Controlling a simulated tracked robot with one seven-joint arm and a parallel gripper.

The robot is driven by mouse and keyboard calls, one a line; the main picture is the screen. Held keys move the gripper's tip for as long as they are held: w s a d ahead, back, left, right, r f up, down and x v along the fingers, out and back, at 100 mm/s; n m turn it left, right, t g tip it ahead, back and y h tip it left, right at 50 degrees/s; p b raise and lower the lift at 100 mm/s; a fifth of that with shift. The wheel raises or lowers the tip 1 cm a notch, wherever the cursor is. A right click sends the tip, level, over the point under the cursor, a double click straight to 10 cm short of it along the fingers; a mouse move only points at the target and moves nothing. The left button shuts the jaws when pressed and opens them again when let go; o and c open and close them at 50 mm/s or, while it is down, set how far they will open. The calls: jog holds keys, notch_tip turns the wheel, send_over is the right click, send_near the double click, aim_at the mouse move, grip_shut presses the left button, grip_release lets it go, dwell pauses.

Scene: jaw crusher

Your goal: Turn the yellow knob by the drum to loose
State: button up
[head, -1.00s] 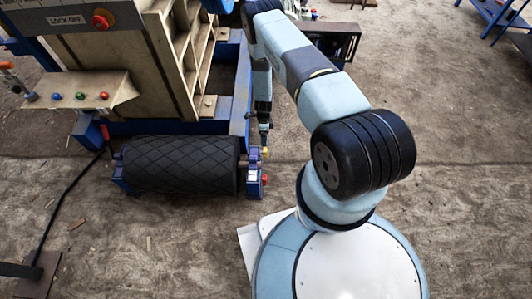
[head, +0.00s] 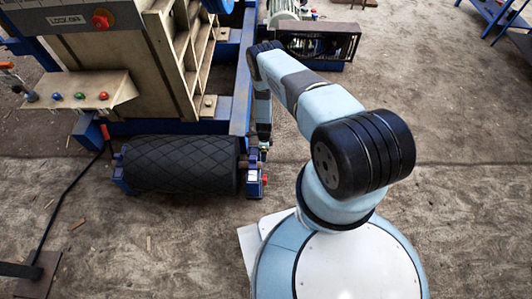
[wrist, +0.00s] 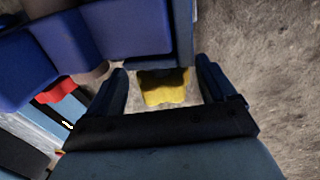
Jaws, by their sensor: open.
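The black ribbed drum (head: 180,163) lies in a blue frame in the head view. The yellow knob (wrist: 163,90) shows in the wrist view, beside blue metal parts. My gripper (wrist: 162,72) is open, with one finger on each side of the knob and visible gaps between. Whether either finger touches it I cannot tell. In the head view my gripper (head: 264,143) is at the right end of the drum and mostly hides the knob. The knob's setting cannot be read.
A red part (head: 265,180) sits on the blue bracket at the drum's right end, nearer my base. The crusher's blue frame (head: 240,90) rises behind. A control panel (head: 85,90) with coloured buttons is at left.

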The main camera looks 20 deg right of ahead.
jog(key=shift+f, duration=0.4)
jog(key=shift+s, duration=0.15)
jog(key=c, duration=1)
jog(key=shift+o, duration=0.2)
jog(key=shift+s+a+t, duration=0.15)
jog(key=shift+s+t, duration=0.05)
jog(key=shift+t, duration=0.4)
jog(key=o, duration=1)
jog(key=shift+c, duration=0.2)
jog(key=shift+w, duration=0.1)
jog(key=shift+w, duration=0.1)
notch_tip(320, 180, up, 14)
jog(key=shift+w+d+f, duration=0.15)
jog(key=shift+w+d, duration=0.05)
jog(key=shift+w, duration=0.1)
